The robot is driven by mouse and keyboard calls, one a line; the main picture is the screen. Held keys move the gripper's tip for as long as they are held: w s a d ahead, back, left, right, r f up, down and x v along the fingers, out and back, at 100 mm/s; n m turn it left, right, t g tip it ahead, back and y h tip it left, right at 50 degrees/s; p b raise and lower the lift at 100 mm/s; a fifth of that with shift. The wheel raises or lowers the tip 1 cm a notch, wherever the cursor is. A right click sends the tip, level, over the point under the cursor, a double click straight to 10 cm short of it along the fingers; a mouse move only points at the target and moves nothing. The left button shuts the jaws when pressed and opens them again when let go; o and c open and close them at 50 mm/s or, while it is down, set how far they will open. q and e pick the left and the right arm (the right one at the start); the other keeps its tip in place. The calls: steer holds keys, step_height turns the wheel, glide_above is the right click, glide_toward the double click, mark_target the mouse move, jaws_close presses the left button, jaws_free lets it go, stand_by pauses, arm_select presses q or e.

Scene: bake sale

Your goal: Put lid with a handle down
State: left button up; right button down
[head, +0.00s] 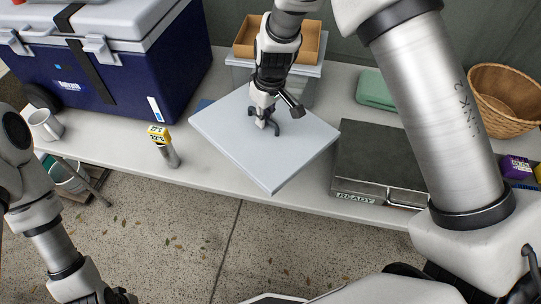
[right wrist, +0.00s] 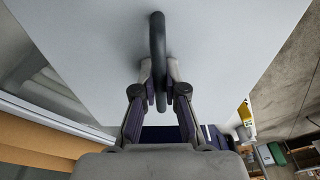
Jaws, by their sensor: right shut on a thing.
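The lid (head: 235,150) is a flat, light grey square panel with a dark curved handle (head: 276,129) at its middle. My right gripper (head: 265,118) is shut on the handle, and the lid hangs below it, slightly tilted over the table's front part. In the right wrist view the fingers (right wrist: 160,90) close on the dark handle (right wrist: 157,40), with the grey lid (right wrist: 230,40) filling much of the picture. What lies directly under the lid is mostly hidden. My left gripper (head: 118,296) is at the bottom left, below the table edge, only partly in view.
A blue cooler (head: 120,85) stands at the left, with a white mug (head: 46,124) and a shaker with a yellow label (head: 163,147) in front. A grey bin (head: 308,88) with a wooden tray (head: 246,38) is behind. A dark case (head: 375,155) lies to the right.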

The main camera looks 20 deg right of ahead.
mark_target(253, 120)
steer(key=w+f+n+b, duration=0.1)
steer(key=f+b, duration=0.1)
steer(key=w+a+f+n+b, duration=0.1)
steer(key=f+b, duration=0.1)
steer(key=w+a+f+n+b, duration=0.1)
steer(key=f+b, duration=0.1)
steer(key=b, duration=0.1)
steer(key=shift+w+a+n, duration=0.1)
steer(key=shift+w+n, duration=0.15)
steer(key=shift+n, duration=0.05)
steer(key=n+b, duration=0.1)
steer(key=b, duration=0.1)
steer(key=w+d+n+b, duration=0.1)
steer(key=shift+f+b, duration=0.35)
steer(key=shift+n, duration=0.4)
steer(key=f+b, duration=0.1)
steer(key=f, duration=0.8)
steer(key=shift+w+f, duration=0.15)
steer(key=shift+w, duration=0.05)
arm_select(q)
step_height(253, 120, down, 16)
steer(key=shift+a, duration=0.45)
steer(key=shift+f, duration=0.1)
arm_select(e)
steer(key=c, duration=1.7)
jaws_free()
steer(key=shift+s+f, duration=0.1)
steer(key=o, duration=0.5)
steer(key=shift+c, duration=0.2)
